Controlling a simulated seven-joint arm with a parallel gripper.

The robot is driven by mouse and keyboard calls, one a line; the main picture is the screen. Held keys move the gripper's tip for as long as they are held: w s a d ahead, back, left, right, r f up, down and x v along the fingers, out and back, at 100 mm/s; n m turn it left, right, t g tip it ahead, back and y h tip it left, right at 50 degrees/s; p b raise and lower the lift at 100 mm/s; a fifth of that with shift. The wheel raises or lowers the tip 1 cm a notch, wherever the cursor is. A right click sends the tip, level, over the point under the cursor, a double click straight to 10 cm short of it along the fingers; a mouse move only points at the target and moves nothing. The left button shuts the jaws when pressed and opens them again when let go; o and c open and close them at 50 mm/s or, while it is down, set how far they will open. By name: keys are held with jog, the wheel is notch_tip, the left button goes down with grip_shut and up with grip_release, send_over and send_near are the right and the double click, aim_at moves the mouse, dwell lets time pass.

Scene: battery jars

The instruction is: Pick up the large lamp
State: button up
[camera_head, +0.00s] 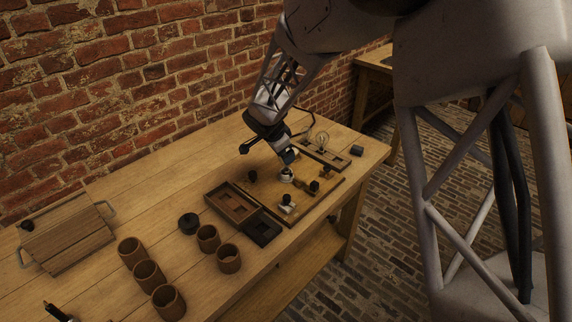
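A clear glass bulb (321,139), which looks like the large lamp, stands upright at the back right of the bench, at a narrow wooden holder (336,161) with square recesses. My gripper (289,160) points down to the left of the bulb and is apart from it. It is just above a small white round fitting (287,175) on a wooden board (325,195). Whether the fingers touch that fitting is too small to tell. The finger gap is not clear at this size.
On the board are small dark knobs (314,187) and another pale fitting (287,203). An open brown box (231,205) and a dark tray (262,230) lie left of it. Several brown cups (149,274) stand further left. A dark block (357,150) sits right of the holder.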

jog(key=shift+x, duration=2.6)
jog(key=shift+d, duration=0.15)
jog(key=c, duration=1.1)
jog(key=shift+r, duration=0.1)
jog(key=shift+r, duration=5)
